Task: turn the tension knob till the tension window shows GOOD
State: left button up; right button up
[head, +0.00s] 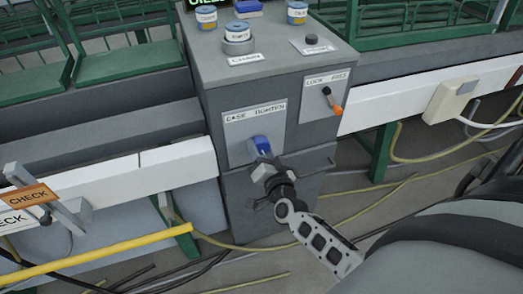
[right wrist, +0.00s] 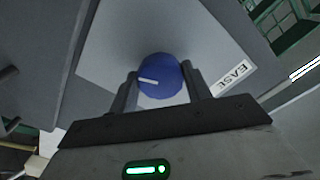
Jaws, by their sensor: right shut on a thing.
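The blue tension knob (head: 260,144) is on a light panel marked EASE and TIGHTEN on the front of a grey cabinet. In the right wrist view the knob (right wrist: 160,78) has a white pointer line directed left in the picture. My right gripper (head: 264,162) is shut on the knob, with one finger on each side. An orange plate reading CHECK (head: 33,196) is at the far left, above a white CHECK label; I cannot tell if it is the tension window. No sign reading GOOD is visible. My left gripper is not in view.
Right of the knob is a LOCK/FREE panel with an orange-tipped lever (head: 332,100). Several blue-and-white tins, one on a round stand (head: 238,45), and a dark button (head: 311,40) are on the cabinet top. A yellow bar (head: 110,257) and loose cables are low down.

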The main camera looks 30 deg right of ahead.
jog(key=o, duration=1)
jog(key=shift+c, duration=0.2)
jog(key=v, duration=1.6)
jog(key=s+a+f+n+g+y, duration=0.1)
jog(key=s+a+n+g+y, duration=0.1)
jog(key=a+n+g+y, duration=0.4)
jog(key=a+n+y, duration=0.1)
jog(key=a+n, duration=0.4)
jog(key=n, duration=0.2)
jog(key=shift+s+a+g+y, duration=0.3)
jog(key=shift+a+g+y, duration=0.05)
jog(key=shift+g+y, duration=0.05)
jog(key=shift+f, duration=0.15)
